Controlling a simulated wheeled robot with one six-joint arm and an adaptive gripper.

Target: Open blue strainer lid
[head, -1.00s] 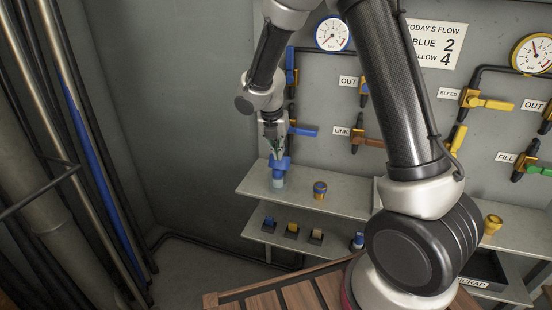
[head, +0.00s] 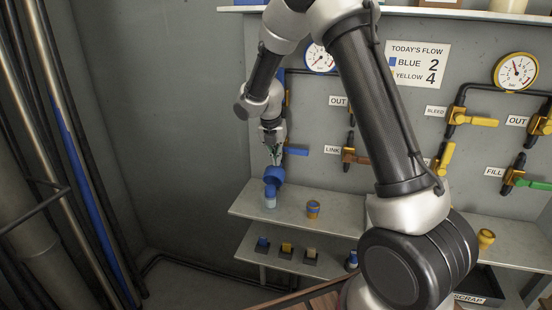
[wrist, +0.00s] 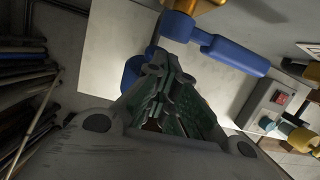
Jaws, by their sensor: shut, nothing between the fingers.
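The blue strainer (head: 273,176) stands at the left end of the upper shelf, with a pale clear bowl (head: 270,202) under its blue top. The blue top looks broad and round; I cannot tell for sure how far its lid is raised. My gripper (head: 276,162) points down just above the blue top, shut and empty, touching or very near it. In the wrist view my closed fingers (wrist: 164,82) hide most of the blue part (wrist: 132,70) behind them.
A blue valve handle (head: 296,151) sticks out close right of my gripper; it also shows in the wrist view (wrist: 235,53). Several small parts sit on the lower shelf (head: 262,262).

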